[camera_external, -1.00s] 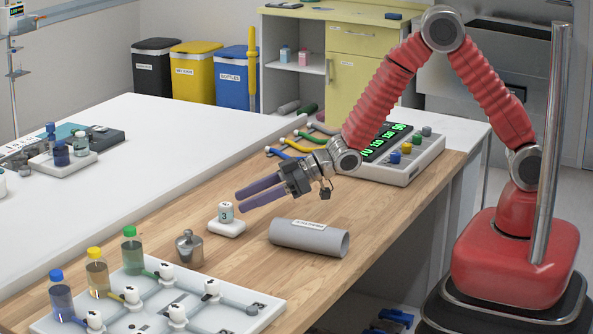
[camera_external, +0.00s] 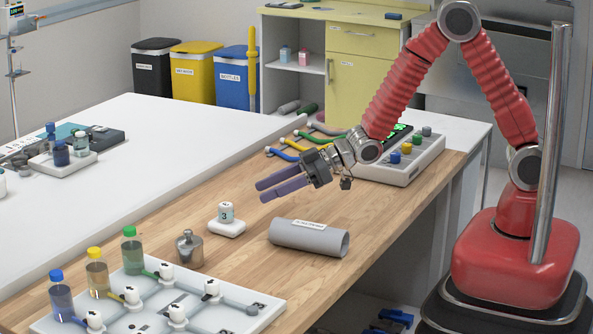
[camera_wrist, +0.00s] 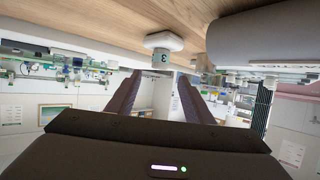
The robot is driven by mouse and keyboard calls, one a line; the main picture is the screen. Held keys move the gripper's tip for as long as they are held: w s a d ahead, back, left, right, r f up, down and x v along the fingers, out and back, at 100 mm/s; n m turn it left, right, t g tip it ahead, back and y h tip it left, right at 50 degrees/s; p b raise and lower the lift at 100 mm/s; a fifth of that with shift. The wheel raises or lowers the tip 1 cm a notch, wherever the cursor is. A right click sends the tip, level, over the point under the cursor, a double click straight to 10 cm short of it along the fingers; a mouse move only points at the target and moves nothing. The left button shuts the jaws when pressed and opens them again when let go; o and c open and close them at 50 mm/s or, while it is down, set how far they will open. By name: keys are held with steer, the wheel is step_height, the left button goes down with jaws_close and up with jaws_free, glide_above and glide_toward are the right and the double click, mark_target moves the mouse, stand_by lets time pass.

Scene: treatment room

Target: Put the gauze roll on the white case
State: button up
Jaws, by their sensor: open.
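A small white roll with a teal band and a "3" (camera_external: 226,210) stands upright on a low white case (camera_external: 226,229) on the wooden bench; I take it for the gauze roll. In the wrist view, which is upside down, the roll (camera_wrist: 161,58) and the white case (camera_wrist: 164,41) show beyond my fingers. My gripper (camera_external: 261,192) is open and empty. Its two purple fingers are above the bench, to the right of the roll and higher, apart from it.
A grey labelled tube (camera_external: 308,237) lies right of the white case. A metal weight (camera_external: 189,247) and a board with bottles and valves (camera_external: 160,301) are in front. A console with coloured buttons (camera_external: 400,160) stands behind my gripper.

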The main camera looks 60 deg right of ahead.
stand_by(0.3)
steer(key=s+d+r+m+h, duration=0.35)
steer(key=d+r, duration=0.25)
steer(key=d, duration=0.4)
steer(key=s+d+r+m+h, duration=0.2)
steer(key=s+d+r+h, duration=0.2)
steer(key=d+r, duration=0.5)
steer(key=s+d+m+g, duration=0.1)
steer(key=s+d, duration=0.3)
steer(key=s, duration=0.7)
steer(key=s+d+m+g+h, duration=0.1)
steer(key=s+d+g, duration=0.2)
steer(key=s, duration=0.9)
steer(key=shift+d+r+m+g, duration=0.25)
steer(key=shift+d+m+g, duration=0.1)
steer(key=shift+d, duration=0.55)
steer(key=shift+s, duration=0.1)
